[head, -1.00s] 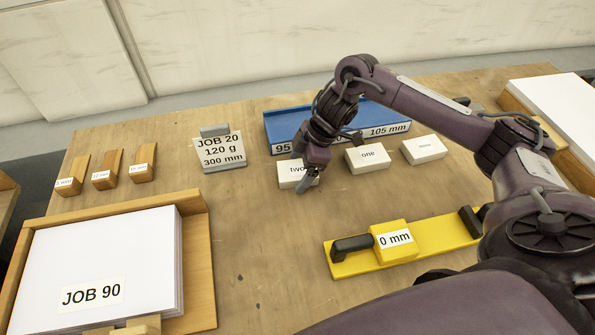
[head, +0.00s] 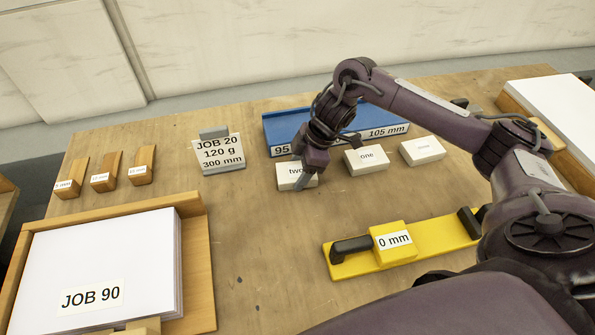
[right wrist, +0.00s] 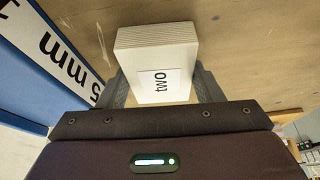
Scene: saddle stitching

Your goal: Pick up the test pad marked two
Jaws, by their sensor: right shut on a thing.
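The test pad marked two (head: 287,179) is a small white block in front of the blue tray, partly hidden behind my right gripper (head: 304,186) in the head view. In the right wrist view the pad (right wrist: 157,50) sits between the two grey fingers (right wrist: 157,88), its "two" label facing the camera. My right gripper is shut on the pad, which is at or very near the table top; I cannot tell whether there is a gap beneath it. My left gripper is not in view.
Pads marked one (head: 367,160) and another (head: 423,150) lie to the right. The blue tray (head: 285,128) is close behind. A yellow gauge marked 0 mm (head: 440,238) lies in front. A JOB 20 sign (head: 219,154) stands left. Bare table lies between.

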